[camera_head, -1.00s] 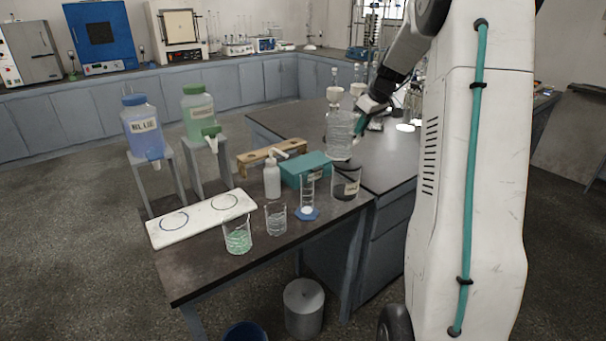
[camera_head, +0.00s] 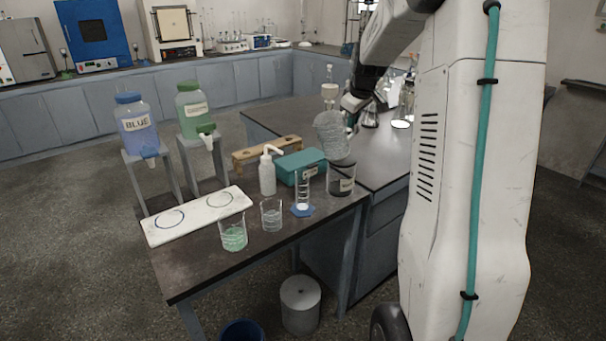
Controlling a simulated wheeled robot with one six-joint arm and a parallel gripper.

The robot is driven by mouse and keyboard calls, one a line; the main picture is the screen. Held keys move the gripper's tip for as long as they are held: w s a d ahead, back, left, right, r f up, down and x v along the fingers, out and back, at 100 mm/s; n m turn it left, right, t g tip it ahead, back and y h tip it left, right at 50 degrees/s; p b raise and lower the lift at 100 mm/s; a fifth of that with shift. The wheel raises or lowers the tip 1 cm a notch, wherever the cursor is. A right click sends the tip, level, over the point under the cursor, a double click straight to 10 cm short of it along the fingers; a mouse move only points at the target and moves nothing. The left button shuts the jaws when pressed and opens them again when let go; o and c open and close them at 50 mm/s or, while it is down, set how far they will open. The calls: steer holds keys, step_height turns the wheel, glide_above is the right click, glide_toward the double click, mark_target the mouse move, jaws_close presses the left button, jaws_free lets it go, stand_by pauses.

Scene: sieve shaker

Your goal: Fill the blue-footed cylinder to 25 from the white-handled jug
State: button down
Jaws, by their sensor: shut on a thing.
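The blue-footed cylinder (camera_head: 303,190) stands upright near the front edge of the bench, its blue foot (camera_head: 302,210) flat on the top. Its fill level is too small to read. A large clear jug (camera_head: 331,137) hangs tilted above the bench, to the right of and higher than the cylinder, apart from it. My gripper (camera_head: 352,104) is shut on the jug at its upper right side. The grip and the handle are small and partly hidden, so I cannot make out the handle's colour surely. No stream from the jug shows.
A dark labelled beaker (camera_head: 341,181) stands just below the jug, right of the cylinder. A teal box (camera_head: 299,165), a white wash bottle (camera_head: 267,175), a small beaker (camera_head: 271,214) and a beaker of green liquid (camera_head: 233,236) stand close by. Blue (camera_head: 137,125) and green (camera_head: 193,110) dispensers stand left.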

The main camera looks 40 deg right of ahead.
mark_target(340, 122)
steer(key=shift+a+f+h, duration=0.3)
steer(key=shift+a+h, duration=0.65)
steer(key=shift+h, duration=0.05)
steer(key=shift+w+a+n+h, duration=0.1)
steer(key=shift+a+n+h, duration=0.25)
steer(key=shift+a, duration=0.2)
steer(key=shift+a+r+n+h+p, duration=0.25)
steer(key=shift+a+h+p, duration=0.8)
steer(key=shift+p, duration=0.55)
stand_by(0.8)
steer(key=shift+p, duration=1.1)
stand_by(1.5)
steer(key=shift+d+f+y, duration=0.15)
steer(key=shift+d+y, duration=0.55)
steer(key=shift+d, duration=0.15)
steer(key=shift+d, duration=0.1)
